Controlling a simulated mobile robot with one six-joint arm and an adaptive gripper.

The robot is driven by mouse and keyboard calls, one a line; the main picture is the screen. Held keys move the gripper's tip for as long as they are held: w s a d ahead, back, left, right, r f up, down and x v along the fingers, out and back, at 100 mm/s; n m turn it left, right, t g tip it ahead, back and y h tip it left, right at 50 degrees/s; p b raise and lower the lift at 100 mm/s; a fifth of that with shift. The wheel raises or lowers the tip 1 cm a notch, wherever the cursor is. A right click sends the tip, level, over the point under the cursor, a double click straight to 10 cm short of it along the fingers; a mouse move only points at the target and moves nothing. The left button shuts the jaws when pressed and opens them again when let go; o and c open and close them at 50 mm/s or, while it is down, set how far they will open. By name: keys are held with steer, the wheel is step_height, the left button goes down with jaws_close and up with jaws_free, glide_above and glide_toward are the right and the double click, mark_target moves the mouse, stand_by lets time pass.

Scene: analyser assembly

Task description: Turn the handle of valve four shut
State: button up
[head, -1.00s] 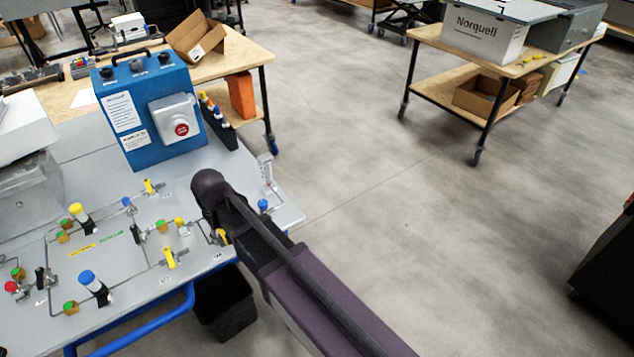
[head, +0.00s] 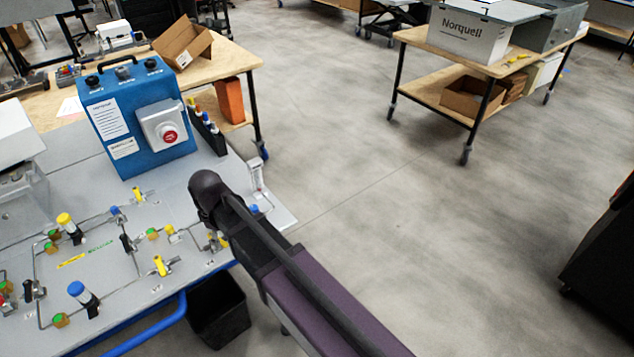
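The grey valve panel (head: 125,285) lies flat at the lower left, with thin pipes and several small valves. Yellow handles show on a valve at the back (head: 138,195), one near the front (head: 160,265), one in the middle (head: 170,231), and one close beside my arm (head: 222,241). The labels are too small to read, so I cannot tell which is valve four. My arm reaches in from the lower right, and its dark rounded joint is over the panel's right part. I see no gripper fingers; they are hidden behind the arm.
A blue box (head: 112,110) with a red button stands at the back of the panel. Capped posts, yellow (head: 65,221) and blue (head: 76,288), stand up from it. A black bin (head: 219,310) is below its front edge. Open floor lies right, before a wheeled table (head: 412,40).

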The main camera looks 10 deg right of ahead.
steer(key=n, duration=0.2)
steer(key=w+n, duration=0.2)
steer(key=n, duration=0.1)
steer(key=shift+d+n, duration=0.2)
steer(key=shift+n, duration=0.1)
steer(key=n, duration=0.2)
steer(key=w+n, duration=0.2)
steer(key=n, duration=0.1)
steer(key=shift+a+n, duration=0.3)
steer(key=shift+a, duration=0.05)
step_height(320, 180, up, 14)
steer(key=p, duration=1.4)
steer(key=d+m, duration=1.6)
steer(key=d, duration=1)
steer(key=shift+d+f+m+t+b, duration=0.15)
steer(key=shift+f+m+t+b, duration=0.15)
steer(key=shift+f+m+b, duration=0.15)
steer(key=shift+w, duration=0.1)
steer(key=s+a+n, duration=0.1)
steer(key=a+n, duration=1.3)
steer(key=a, duration=1.2)
steer(key=shift+s+r+p, duration=0.25)
steer(key=shift+r+p, duration=0.1)
